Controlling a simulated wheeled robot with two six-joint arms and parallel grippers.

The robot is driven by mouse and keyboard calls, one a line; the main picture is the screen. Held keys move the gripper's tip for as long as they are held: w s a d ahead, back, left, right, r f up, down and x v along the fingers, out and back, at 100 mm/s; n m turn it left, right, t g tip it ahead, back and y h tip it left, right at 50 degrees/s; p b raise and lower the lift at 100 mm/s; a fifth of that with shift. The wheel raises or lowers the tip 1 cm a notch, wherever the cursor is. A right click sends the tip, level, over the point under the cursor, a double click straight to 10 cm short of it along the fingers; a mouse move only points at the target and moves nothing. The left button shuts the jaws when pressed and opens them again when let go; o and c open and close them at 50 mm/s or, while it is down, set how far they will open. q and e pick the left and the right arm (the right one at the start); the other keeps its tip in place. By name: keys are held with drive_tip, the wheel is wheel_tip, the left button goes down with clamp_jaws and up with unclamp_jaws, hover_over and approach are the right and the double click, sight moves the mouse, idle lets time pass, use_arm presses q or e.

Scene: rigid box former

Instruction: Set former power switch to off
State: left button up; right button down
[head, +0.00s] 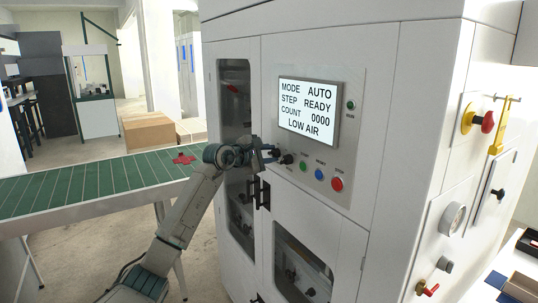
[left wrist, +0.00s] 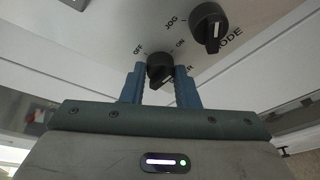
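The former's power switch (left wrist: 160,72) is a round black knob on the white panel, with OFF printed at its upper left and ON at its upper right in the left wrist view. Its lower label is partly hidden by my fingers. I cannot tell clearly which mark its pointer faces. My left gripper (left wrist: 160,84) is open, with its two blue fingers on either side of the knob and small gaps seeming to remain. In the head view, my left gripper (head: 274,155) is at the panel's lower left, beside a black knob (head: 287,159). My right gripper is not in view.
A mode knob (left wrist: 208,26) sits close beside the power switch. The panel also has a screen (head: 308,108) reading LOW AIR and several buttons, including a red one (head: 337,184). Black door handles (head: 261,193) stick out below my gripper. A green conveyor (head: 90,185) lies at left.

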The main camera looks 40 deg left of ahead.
use_arm(q)
drive_tip(key=shift+c, duration=0.9)
drive_tip(key=n, duration=0.2)
drive_tip(key=n+g+h, duration=0.1)
drive_tip(key=shift+w+a+r+n+h, duration=0.1)
drive_tip(key=shift+a+n+h, duration=0.05)
drive_tip(key=shift+n+h, duration=0.2)
drive_tip(key=n+g+h+p, duration=0.1)
drive_tip(key=n, duration=0.2)
drive_tip(key=shift+a, duration=0.15)
drive_tip(key=n+h, duration=0.1)
drive_tip(key=n, duration=0.2)
drive_tip(key=shift+a+g+h, duration=0.1)
drive_tip(key=shift+g+h, duration=0.2)
drive_tip(key=shift+h, duration=0.05)
drive_tip(key=shift+w+a+n+h+p, duration=0.1)
drive_tip(key=shift+n+h+p, duration=0.6)
drive_tip(key=shift+n, duration=1.15)
drive_tip(key=shift+h, duration=0.4)
